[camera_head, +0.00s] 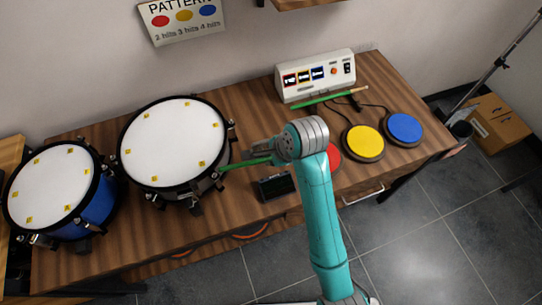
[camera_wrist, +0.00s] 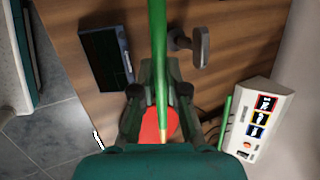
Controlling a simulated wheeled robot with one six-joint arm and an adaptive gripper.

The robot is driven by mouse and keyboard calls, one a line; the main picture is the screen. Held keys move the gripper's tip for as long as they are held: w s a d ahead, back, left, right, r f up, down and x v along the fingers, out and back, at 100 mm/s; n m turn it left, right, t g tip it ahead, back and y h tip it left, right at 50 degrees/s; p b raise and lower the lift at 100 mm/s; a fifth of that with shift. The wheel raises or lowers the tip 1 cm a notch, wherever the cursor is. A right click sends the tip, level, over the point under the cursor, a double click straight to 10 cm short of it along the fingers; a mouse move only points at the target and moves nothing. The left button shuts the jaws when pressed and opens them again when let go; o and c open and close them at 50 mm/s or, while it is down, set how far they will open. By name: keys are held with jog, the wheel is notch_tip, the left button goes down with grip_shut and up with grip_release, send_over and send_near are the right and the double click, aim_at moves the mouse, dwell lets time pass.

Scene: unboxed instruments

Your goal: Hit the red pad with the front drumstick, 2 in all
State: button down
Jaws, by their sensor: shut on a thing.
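My gripper (camera_head: 260,152) is shut on a green drumstick (camera_head: 245,163), above the table between the drums and the pads. In the wrist view my gripper (camera_wrist: 158,92) has the drumstick (camera_wrist: 158,35) between its fingers, and the pale tip lies across the red pad (camera_wrist: 150,125) in the picture. I cannot tell whether the tip touches the pad. In the head view the red pad (camera_head: 335,157) is mostly hidden behind my arm. A second green drumstick (camera_head: 325,98) lies in front of the white control box (camera_head: 315,75).
A yellow pad (camera_head: 364,142) and a blue pad (camera_head: 404,128) lie to the right. Two drums (camera_head: 172,140) (camera_head: 50,185) stand at the left. A small dark box (camera_head: 276,187) sits near the front edge. A pattern sign (camera_head: 183,18) hangs on the wall.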

notch_tip(320, 180, down, 4)
jog(key=shift+s+f, duration=0.1)
jog(key=shift+f, duration=0.45)
jog(key=shift+r, duration=2.5)
notch_tip(320, 180, up, 5)
